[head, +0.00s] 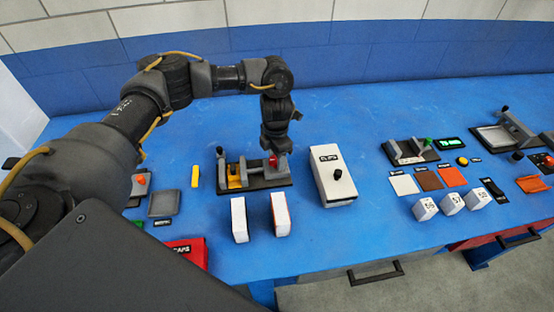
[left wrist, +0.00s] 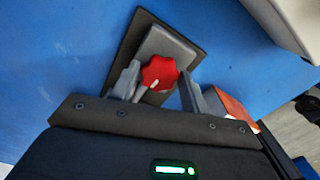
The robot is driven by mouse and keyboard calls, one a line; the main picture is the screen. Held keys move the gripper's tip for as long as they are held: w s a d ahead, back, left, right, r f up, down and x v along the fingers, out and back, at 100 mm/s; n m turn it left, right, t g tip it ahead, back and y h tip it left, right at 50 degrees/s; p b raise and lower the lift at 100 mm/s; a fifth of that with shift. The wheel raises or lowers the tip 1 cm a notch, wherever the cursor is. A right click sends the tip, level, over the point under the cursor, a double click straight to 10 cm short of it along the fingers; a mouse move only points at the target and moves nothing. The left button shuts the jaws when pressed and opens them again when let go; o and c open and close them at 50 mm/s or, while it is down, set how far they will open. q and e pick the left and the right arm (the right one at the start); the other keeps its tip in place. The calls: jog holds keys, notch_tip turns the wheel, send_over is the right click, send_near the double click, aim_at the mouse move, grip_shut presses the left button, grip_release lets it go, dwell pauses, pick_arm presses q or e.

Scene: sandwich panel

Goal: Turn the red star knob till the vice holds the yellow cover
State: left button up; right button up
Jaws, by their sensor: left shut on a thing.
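The red star knob (head: 273,161) is at the right end of the dark grey vice (head: 254,182), which stands on the blue table. The yellow cover (head: 233,179) sits at the vice's left end; I cannot tell how tightly the jaws meet it. My left gripper (head: 272,150) reaches down onto the knob from above. In the left wrist view the red knob (left wrist: 158,72) lies between the two fingers of my left gripper (left wrist: 160,78), which is shut on it. The cover is not visible in that view. My right gripper is in neither view.
A white box with a black knob (head: 333,176) stands close to the right of the vice. Two white blocks (head: 239,220) (head: 280,214) stand in front of it. A yellow strip (head: 195,176) lies to its left. Another fixture (head: 410,152) is further right. The table behind the vice is clear.

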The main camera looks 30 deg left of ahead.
aim_at(276, 159)
pick_arm(q)
jog(key=m, duration=0.1)
jog(key=m+b, duration=0.1)
jog(key=m, duration=0.1)
jog(key=m+b, duration=0.1)
jog(key=m, duration=0.1)
jog(key=shift+w+r, duration=0.2)
jog(key=shift+r, duration=0.05)
jog(key=shift+a, duration=0.1)
dwell(0.4)
jog(key=o, duration=0.8)
jog(key=shift+o, duration=0.9)
jog(key=shift+s+f, duration=0.1)
notch_tip(276, 159, up, 11)
jog(key=shift+b, duration=0.35)
